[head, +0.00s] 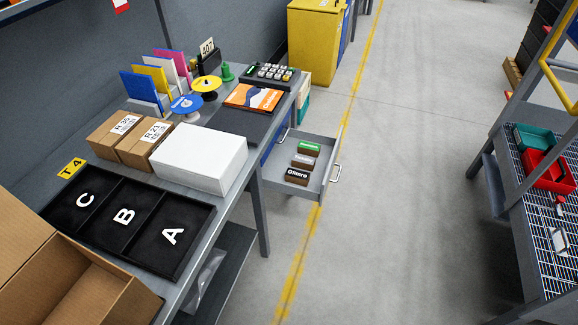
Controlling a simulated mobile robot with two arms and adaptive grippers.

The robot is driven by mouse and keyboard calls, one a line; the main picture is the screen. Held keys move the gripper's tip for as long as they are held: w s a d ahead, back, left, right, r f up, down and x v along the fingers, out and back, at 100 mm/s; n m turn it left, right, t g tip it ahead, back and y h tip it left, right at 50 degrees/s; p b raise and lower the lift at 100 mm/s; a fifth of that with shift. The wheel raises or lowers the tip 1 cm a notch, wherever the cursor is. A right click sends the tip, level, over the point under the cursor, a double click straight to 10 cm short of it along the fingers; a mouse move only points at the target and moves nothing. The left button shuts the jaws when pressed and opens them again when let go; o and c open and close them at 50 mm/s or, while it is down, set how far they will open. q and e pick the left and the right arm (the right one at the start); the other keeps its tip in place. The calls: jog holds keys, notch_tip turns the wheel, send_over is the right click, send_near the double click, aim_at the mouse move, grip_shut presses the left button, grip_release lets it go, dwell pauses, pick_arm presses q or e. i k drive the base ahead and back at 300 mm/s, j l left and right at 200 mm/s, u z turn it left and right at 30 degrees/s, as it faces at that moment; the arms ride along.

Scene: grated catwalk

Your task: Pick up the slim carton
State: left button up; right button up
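I cannot tell for sure which thing is the slim carton. Two brown cartons with white labels stand side by side on the workbench: the left carton (113,133) and the right carton (147,141). A plain white flat box or paper stack (199,158) lies to their right, at the bench edge. Three small boxes lie in a row in the open drawer: a green-topped box (309,147), a grey-topped box (303,160) and a black-topped box (298,175). Neither of my grippers is in view.
A black tray (105,207) with sections C, B and A and an open cardboard box (80,285) fill the near bench. The pulled-out drawer (322,172) juts into the aisle. A rack with teal (538,137) and red bins stands right. The floor between is clear.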

aim_at(301, 161)
jog(key=i+l+u, duration=0.2)
jog(key=l+u, duration=0.25)
jog(key=i+l+u, duration=0.15)
jog(key=l+u, duration=0.3)
jog(key=j, duration=0.15)
